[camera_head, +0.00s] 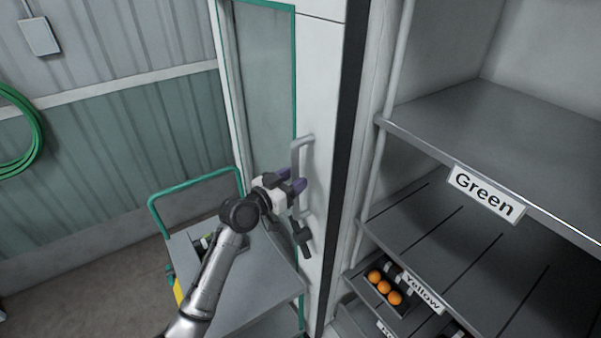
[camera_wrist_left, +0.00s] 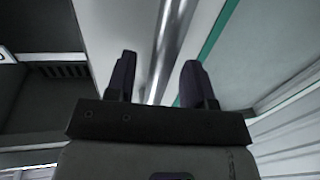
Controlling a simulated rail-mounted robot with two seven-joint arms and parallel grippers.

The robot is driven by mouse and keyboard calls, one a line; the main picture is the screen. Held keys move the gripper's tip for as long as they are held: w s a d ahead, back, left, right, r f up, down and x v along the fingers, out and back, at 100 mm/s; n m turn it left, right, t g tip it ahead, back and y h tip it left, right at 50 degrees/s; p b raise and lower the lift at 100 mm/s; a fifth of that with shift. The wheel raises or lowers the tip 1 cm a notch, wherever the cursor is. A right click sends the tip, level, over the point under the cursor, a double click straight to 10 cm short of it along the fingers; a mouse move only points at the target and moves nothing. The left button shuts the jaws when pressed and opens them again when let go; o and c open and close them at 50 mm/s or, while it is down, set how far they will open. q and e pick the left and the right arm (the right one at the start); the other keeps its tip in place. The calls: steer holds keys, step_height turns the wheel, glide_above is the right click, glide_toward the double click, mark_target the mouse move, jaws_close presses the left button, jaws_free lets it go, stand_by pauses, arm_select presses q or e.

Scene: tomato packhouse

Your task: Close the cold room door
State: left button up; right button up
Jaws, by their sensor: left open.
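The cold room door (camera_head: 317,90) is a white panel with a teal-framed window and a dark edge strip, standing left of the open shelf space. Its pale vertical handle (camera_head: 296,150) is on the panel's face. My left gripper (camera_head: 299,186) is at the handle's middle, with its purple fingers open. In the left wrist view the fingers of my left gripper (camera_wrist_left: 157,80) stand on both sides of the shiny handle bar (camera_wrist_left: 172,40). Whether they touch it I cannot tell. A dark fitting (camera_head: 303,237) sits below the handle. My right gripper is not in view.
Grey shelves (camera_head: 500,110) labelled Green and Yellow are on the right, with orange tomatoes (camera_head: 384,287) in a dark tray lower down. A grey cart (camera_head: 255,284) with a teal rail stands below my left arm. A green hose (camera_head: 38,130) hangs on the left wall.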

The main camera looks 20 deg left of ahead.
arm_select(q)
steer(key=shift+x, duration=1.5)
steer(key=shift+c, duration=0.3)
jaws_close()
